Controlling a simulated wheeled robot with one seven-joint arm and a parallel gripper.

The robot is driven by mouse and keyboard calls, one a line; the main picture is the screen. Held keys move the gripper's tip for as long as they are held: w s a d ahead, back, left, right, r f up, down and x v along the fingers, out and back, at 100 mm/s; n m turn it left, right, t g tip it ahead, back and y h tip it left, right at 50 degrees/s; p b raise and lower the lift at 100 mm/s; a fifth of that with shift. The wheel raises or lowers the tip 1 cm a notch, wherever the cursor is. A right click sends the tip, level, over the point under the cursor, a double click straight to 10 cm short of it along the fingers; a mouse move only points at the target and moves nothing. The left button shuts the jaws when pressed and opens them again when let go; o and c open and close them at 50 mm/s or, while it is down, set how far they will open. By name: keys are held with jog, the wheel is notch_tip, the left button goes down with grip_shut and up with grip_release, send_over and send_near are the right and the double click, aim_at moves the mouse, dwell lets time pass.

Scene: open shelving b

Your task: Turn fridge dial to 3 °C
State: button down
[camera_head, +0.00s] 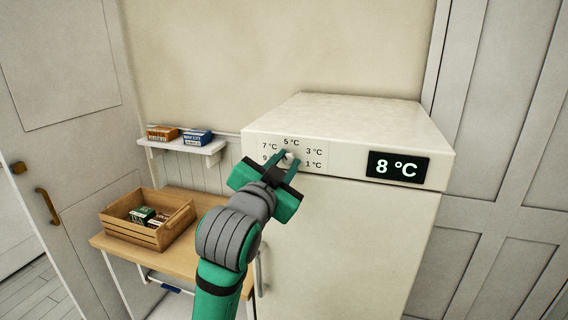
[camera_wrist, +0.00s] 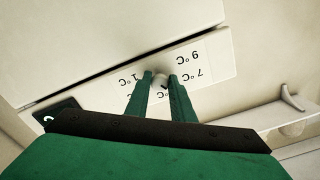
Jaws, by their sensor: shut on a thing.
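The white fridge (camera_head: 350,235) has a dial panel at the upper left of its front, marked 9, 7, 5, 3 and 1 °C. The small pale dial (camera_head: 289,154) sits amid these marks, partly hidden by my fingers. The dark display (camera_head: 397,168) reads 8 °C. My gripper (camera_head: 287,161) is shut on the dial, one finger on each side. In the wrist view the dial (camera_wrist: 160,82) shows between the fingertips, with a dark mark on it, and the labels appear upside down. I cannot read exactly where the dial points.
A wall shelf (camera_head: 190,146) with an orange box (camera_head: 162,133) and a blue box (camera_head: 197,137) is left of the fridge. Below it, a wooden crate (camera_head: 120,228) holding small boxes stands on a wooden table (camera_head: 115,244). The fridge's right front is clear.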

jog(key=m, duration=0.4)
jog(key=shift+a+r+m, duration=0.1)
jog(key=shift+m, duration=0.2)
jog(key=m, duration=0.4)
jog(key=shift+m, duration=0.3)
jog(key=m, duration=0.4)
jog(key=shift+r+m, duration=0.1)
jog(key=shift+m, duration=0.2)
jog(key=m, duration=0.2)
jog(key=shift+m, duration=1)
